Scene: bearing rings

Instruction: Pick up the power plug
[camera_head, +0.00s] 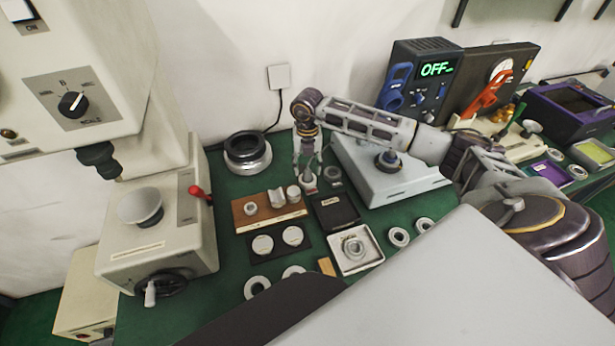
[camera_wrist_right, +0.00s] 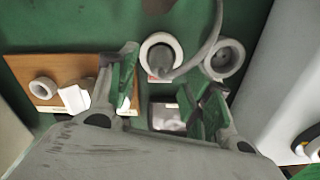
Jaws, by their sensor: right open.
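The power plug (camera_wrist_right: 165,73) appears to be the grey end of a cable that curves down over a white-rimmed round piece in the right wrist view; I cannot tell whether it is seated there. That white piece (camera_head: 309,183), with a red mark at its base, stands on the green bench in the head view. Beside it is a grey round socket-like piece (camera_wrist_right: 223,58) with a dark face. My right gripper (camera_head: 308,160) points down just above the white piece, fingers apart and empty. Its fingers also show in the right wrist view (camera_wrist_right: 165,92). My left gripper is out of view.
A wooden block (camera_head: 262,213) with small metal parts stands left of the gripper. A black tray (camera_head: 334,209) and a white tray (camera_head: 372,256) lie in front. A pale grey box (camera_head: 400,188) stands close on the right, and a large dark ring (camera_head: 247,153) behind left.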

